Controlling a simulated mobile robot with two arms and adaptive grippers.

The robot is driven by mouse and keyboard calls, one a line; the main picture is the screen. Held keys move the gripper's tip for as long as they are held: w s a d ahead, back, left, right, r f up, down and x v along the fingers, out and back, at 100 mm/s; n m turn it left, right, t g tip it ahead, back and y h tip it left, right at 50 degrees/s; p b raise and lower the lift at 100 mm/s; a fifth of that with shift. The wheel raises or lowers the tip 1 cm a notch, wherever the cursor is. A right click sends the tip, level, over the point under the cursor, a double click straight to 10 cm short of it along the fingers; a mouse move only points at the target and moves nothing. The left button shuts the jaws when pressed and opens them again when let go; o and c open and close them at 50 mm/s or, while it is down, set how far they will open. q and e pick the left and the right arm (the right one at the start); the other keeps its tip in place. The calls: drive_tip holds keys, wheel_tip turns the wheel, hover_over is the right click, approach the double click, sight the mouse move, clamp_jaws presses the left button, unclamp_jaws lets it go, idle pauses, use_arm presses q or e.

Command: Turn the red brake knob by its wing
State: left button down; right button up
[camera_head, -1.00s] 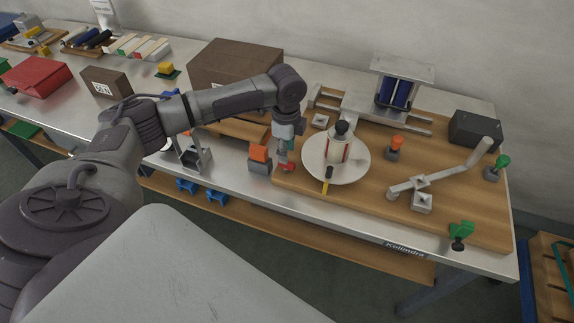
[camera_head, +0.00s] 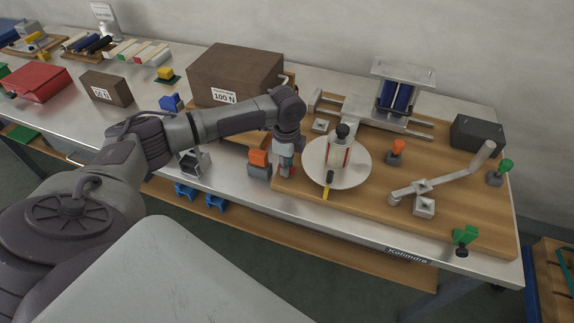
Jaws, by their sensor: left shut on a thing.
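The red brake knob (camera_head: 292,172) sits at the left edge of the wooden board (camera_head: 375,215), beside the round white plate. Only a small bit of its red shows; my gripper hides the rest, so the wing's angle cannot be told. My left gripper (camera_head: 286,169) points down from above and is shut on the knob. My right gripper is not in view.
An orange-topped grey block (camera_head: 259,164) stands close left of my gripper. A brown 100 N box (camera_head: 235,72) stands behind my forearm.

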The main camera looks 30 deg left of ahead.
use_arm(q)
drive_tip(key=shift+r+m+p, duration=0.15)
drive_tip(key=shift+m+p, duration=0.5)
drive_tip(key=shift+m, duration=0.45)
drive_tip(key=shift+m+p, duration=0.35)
drive_tip(key=shift+m, duration=1.55)
drive_tip(key=shift+m+p, duration=0.35)
drive_tip(key=shift+m, duration=0.35)
drive_tip(key=m, duration=0.4)
drive_tip(key=shift+m, duration=0.3)
